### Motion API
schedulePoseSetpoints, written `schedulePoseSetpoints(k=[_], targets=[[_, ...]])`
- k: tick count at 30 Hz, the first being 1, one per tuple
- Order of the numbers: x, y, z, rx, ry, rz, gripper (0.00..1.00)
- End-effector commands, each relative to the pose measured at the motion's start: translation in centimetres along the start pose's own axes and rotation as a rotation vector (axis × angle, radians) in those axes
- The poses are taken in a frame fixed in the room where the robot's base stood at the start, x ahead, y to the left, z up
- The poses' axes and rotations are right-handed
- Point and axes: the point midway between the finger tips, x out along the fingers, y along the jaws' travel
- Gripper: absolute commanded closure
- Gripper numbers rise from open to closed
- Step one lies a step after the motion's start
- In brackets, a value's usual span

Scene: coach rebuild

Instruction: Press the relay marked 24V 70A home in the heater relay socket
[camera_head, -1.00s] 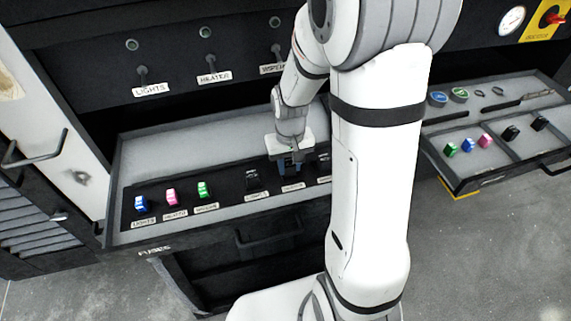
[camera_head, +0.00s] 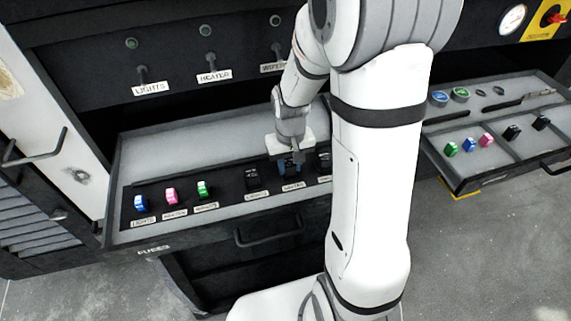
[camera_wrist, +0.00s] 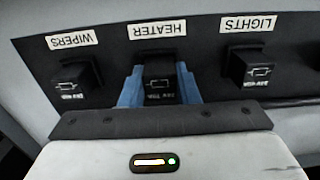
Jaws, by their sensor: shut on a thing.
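The black relay (camera_wrist: 159,88) is between the blue fingers of my gripper (camera_wrist: 160,90) in the wrist view, with a marking that looks like 24V 70A. It sits at the heater position, beside the label HEATER (camera_wrist: 157,30), which reads upside down. My gripper is shut on it. How deep the relay sits in its socket cannot be told. In the head view my gripper (camera_head: 291,165) is low over the fuse drawer's black panel (camera_head: 228,190); the relay there is hidden by the fingers.
Black relays stand on both sides, at lights (camera_wrist: 249,69) and wipers (camera_wrist: 77,82). Blue (camera_head: 140,203), pink (camera_head: 171,195) and green (camera_head: 203,188) fuses stand at left in the same drawer. A second open drawer (camera_head: 470,185) at right holds spare fuses and relays.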

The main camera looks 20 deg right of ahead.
Motion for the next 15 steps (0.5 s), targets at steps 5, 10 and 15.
schedulePoseSetpoints(k=[5,10,15], targets=[[0.24,0.02,0.01,0.0,0.0,0.0,0.94],[0.41,0.03,0.01,0.001,0.0,0.0,0.94],[0.6,0.03,0.02,0.001,-0.001,0.0,0.94]])
